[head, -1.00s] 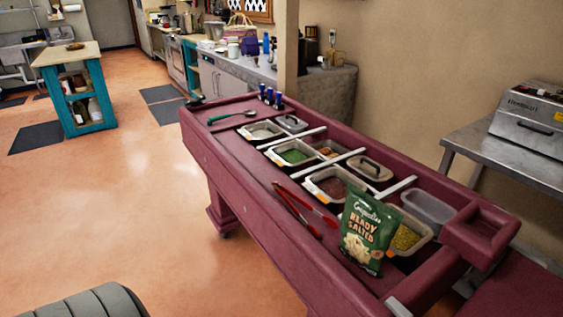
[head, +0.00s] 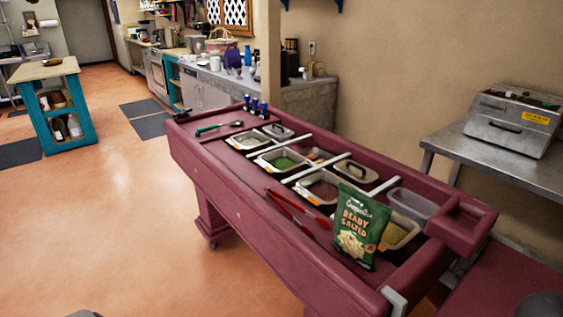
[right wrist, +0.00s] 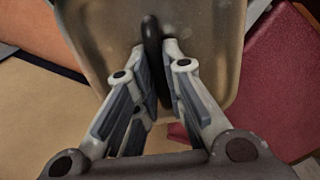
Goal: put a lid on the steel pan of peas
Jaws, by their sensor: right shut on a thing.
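The steel pan of peas (head: 277,171) sits in the maroon serving counter in the head view. Green peas (head: 284,162) show in it and its top is uncovered. In the right wrist view, my right gripper (right wrist: 157,55) is shut on the black handle of a steel lid (right wrist: 215,50). The lid's far edge runs out of that picture. I cannot make out this lid or the right gripper in the head view, so its distance from the pan is unclear. My left gripper is not in view.
The maroon counter (head: 245,205) holds other pans, one covered by a lid with a dark handle (head: 355,171). A steel table (head: 465,148) is at the right.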

